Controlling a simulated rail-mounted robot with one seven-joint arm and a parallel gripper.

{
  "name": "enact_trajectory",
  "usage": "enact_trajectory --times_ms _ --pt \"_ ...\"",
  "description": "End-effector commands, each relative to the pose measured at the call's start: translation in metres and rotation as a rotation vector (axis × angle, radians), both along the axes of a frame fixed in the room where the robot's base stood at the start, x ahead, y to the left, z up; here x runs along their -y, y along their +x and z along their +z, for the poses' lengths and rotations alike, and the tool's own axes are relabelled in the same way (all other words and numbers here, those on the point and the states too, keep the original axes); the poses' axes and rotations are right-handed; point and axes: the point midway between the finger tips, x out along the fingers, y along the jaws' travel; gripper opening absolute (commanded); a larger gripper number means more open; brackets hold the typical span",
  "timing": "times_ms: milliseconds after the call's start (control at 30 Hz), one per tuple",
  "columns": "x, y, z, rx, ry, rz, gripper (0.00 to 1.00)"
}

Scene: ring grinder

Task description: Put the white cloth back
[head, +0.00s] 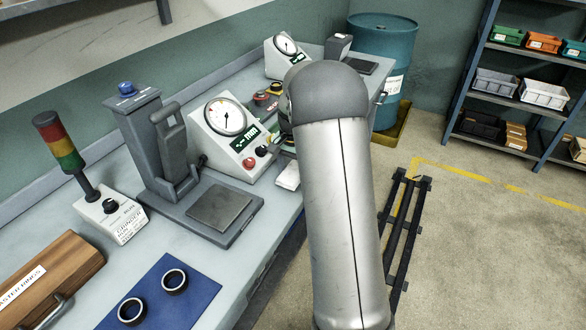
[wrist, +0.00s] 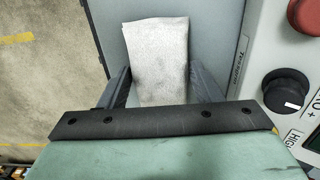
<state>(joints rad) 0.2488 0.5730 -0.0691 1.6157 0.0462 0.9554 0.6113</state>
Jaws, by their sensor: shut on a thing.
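The white cloth (wrist: 157,55) is a folded, slightly grey-speckled rectangle in the wrist view. My gripper (wrist: 162,78) has one dark finger on each side of it and is shut on the cloth. The cloth's far end sticks out past the fingertips, over the grey bench top (wrist: 112,20) near its front edge. I cannot tell whether the cloth touches the bench. In the head view the cloth (head: 288,177) shows as a small white patch at the bench's front edge, left of my arm. My arm hides the gripper there.
A gauge box (head: 228,135) with red and black knobs stands close behind the cloth. Left of it are a press stand (head: 165,150), a signal lamp (head: 60,145), and a blue mat (head: 165,295) with two dark rings. A teal barrel (head: 385,45) stands beyond the bench.

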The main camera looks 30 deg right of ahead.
Motion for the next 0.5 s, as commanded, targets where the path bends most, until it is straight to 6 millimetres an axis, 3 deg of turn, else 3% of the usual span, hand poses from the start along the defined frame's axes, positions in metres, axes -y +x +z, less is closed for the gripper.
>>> enact_trajectory --times_ms 400,433,500 --pt "0.0000 -0.0002 -0.0096 0.001 -0.001 0.000 0.37" --pt "0.0000 -0.0001 -0.0087 0.001 0.000 0.000 0.64" --pt "0.0000 -0.0002 -0.0082 0.001 -0.001 0.000 0.80"
